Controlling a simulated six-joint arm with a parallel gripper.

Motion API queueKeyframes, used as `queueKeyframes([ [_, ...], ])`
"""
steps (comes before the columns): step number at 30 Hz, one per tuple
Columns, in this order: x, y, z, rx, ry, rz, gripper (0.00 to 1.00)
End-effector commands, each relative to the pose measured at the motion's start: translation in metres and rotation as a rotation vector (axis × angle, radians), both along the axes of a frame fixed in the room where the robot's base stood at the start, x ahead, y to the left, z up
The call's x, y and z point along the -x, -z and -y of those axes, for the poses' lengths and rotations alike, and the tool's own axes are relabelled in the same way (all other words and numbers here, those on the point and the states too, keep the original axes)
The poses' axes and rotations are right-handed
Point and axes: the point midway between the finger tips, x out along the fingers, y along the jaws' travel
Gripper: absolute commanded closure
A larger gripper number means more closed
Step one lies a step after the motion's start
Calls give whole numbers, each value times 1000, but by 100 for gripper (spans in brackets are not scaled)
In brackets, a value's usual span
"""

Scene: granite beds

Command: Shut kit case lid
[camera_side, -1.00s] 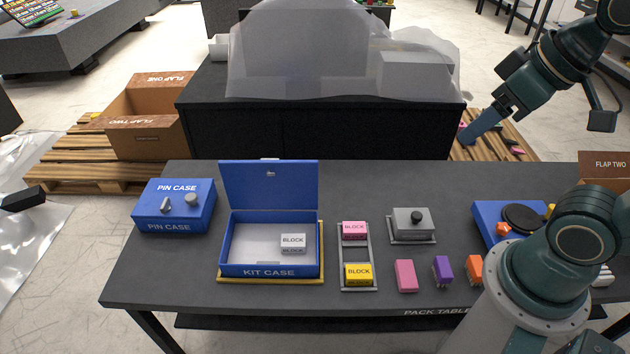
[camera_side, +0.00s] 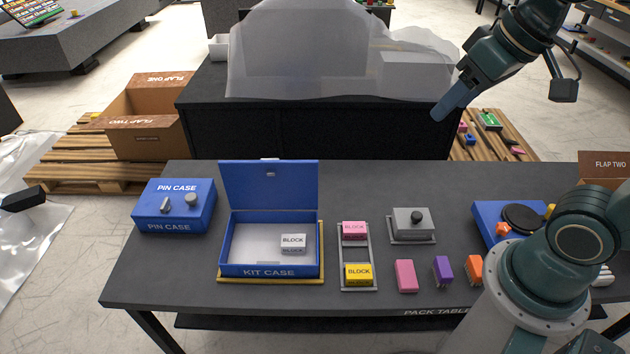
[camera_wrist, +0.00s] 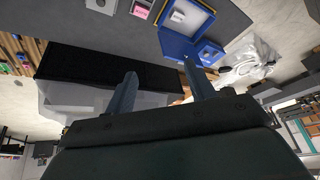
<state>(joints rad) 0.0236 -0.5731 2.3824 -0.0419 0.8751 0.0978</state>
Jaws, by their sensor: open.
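The blue kit case (camera_side: 270,271) stands on the pack table with its lid (camera_side: 270,186) raised upright at the back. A white block (camera_side: 293,243) lies inside, toward the right of the case. In the wrist view the open kit case (camera_wrist: 208,19) is at the top, right of centre. My gripper (camera_side: 439,113) is high up behind the table's far edge, right of the case and well apart from it. In the wrist view my gripper (camera_wrist: 159,80) shows two spread fingers with nothing between them.
The closed pin case (camera_side: 187,187) sits left of the kit case. A grey rack (camera_side: 371,250) with a pink and a yellow block stands to its right, then a grey lidded box (camera_side: 399,223). A dark bench with a translucent cover (camera_side: 300,50) stands behind the table.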

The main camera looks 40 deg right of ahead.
Motion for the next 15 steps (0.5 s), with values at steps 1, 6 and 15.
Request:
queueKeyframes([
  [1,-11,-1,0,-11,16,-11,45],
  [6,-48,-3,0,-51,69,-40,45],
  [15,-114,6,3,-124,165,-89,45],
])
